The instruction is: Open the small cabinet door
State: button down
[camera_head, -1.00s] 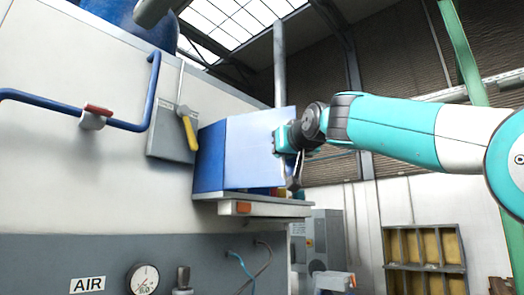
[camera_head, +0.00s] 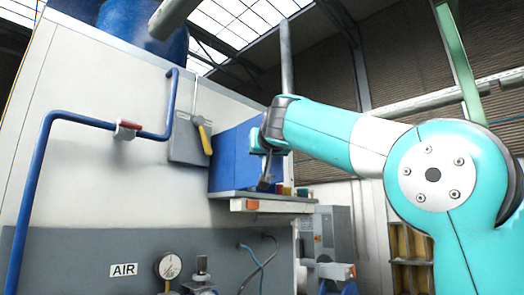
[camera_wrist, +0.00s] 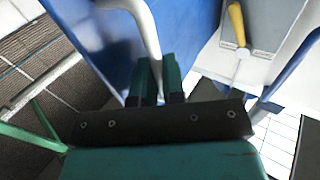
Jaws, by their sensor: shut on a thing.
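The small blue cabinet (camera_head: 224,160) sits on a shelf at the side of the large white machine. My gripper (camera_head: 256,143) is at its right part, and my arm covers some of the blue surface there. In the wrist view a blue door panel (camera_wrist: 103,45) fills the upper left, with a curved pale handle (camera_wrist: 146,30) along it. My gripper's green fingers (camera_wrist: 158,80) are shut on the handle. The hidden parts leave unclear how far the door stands open.
A grey switch box with a yellow lever (camera_head: 204,138) is mounted close left of the cabinet. A blue pipe with a red valve (camera_head: 128,129) runs further left. Small coloured items (camera_head: 284,189) sit on the shelf (camera_head: 270,205). A pressure gauge (camera_head: 169,266) is below.

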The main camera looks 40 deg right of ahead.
jog(key=shift+r, duration=0.2)
jog(key=c, duration=1.2)
grip_release()
jog(key=shift+w, duration=0.2)
jog(key=shift+c, duration=0.2)
jog(key=shift+f, duration=0.1)
jog(key=b+v, duration=0.3)
jog(key=v, duration=1.4)
jog(key=shift+s, duration=0.25)
